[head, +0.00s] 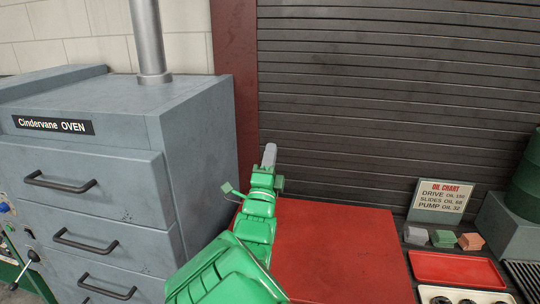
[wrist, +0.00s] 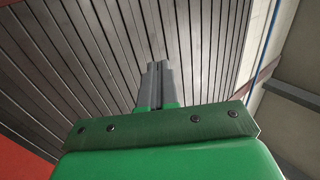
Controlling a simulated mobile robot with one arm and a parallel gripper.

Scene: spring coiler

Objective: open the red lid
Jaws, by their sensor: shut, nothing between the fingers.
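The red lid (head: 325,255) is a flat red panel at the lower middle of the head view, right of the oven. It looks closed and level; no handle shows on it. My green arm covers its left edge. My gripper (head: 269,155) is at the lid's far left corner in the picture, its grey fingers pointing up and away. In the wrist view the fingers (wrist: 156,82) are together with nothing between them. I cannot tell whether the gripper touches the lid. A red patch (wrist: 22,158) at the lower left of the wrist view may be part of the lid.
A grey oven (head: 200,140) with drawers stands close on the left. A dark slatted shutter (head: 390,100) closes the back. On the right are an oil chart sign (head: 441,200), several small blocks (head: 443,238), a red tray (head: 457,269) and a green drum (head: 527,170).

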